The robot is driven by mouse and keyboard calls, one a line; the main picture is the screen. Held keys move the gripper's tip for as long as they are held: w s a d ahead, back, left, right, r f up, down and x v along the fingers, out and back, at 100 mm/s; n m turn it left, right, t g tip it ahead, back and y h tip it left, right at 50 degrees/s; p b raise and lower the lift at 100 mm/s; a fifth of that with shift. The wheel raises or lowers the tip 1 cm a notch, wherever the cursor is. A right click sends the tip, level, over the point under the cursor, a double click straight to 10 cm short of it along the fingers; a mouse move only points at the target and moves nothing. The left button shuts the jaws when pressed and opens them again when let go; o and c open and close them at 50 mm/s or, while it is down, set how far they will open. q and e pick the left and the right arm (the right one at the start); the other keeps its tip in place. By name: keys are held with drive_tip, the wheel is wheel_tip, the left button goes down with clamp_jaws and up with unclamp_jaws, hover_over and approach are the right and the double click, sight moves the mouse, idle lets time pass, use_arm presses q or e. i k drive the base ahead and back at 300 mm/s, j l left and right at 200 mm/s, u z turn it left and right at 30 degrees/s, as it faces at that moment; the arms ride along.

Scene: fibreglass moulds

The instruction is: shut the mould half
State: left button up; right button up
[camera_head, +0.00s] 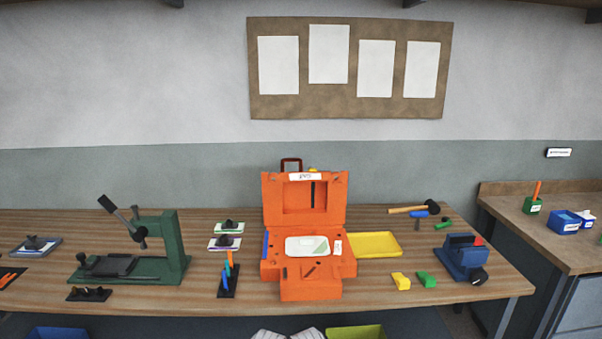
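The orange mould stands open on the wooden workbench. Its upper half (273,203) is upright at the back, with a recess and a white label at the top. A dark handle (291,160) shows above it. The lower half (273,268) lies flat in front, with a pale sheet-like piece (306,246) in its middle. A lower orange section (310,290) sits at the front. Neither of my grippers is in view.
A green lever press (172,245) stands left, with a rack of coloured tools (228,284) between. A yellow tray (374,244) sits close on the right, near yellow (401,281) and green (426,280) blocks. A blue vise (463,258) stands near the right edge.

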sight(311, 198)
drive_tip(key=i+j, duration=0.2)
drive_tip(key=j, duration=0.15)
drive_tip(key=i+j, duration=0.2)
drive_tip(key=j, duration=0.15)
drive_tip(key=i+j, duration=0.2)
drive_tip(key=j, duration=0.15)
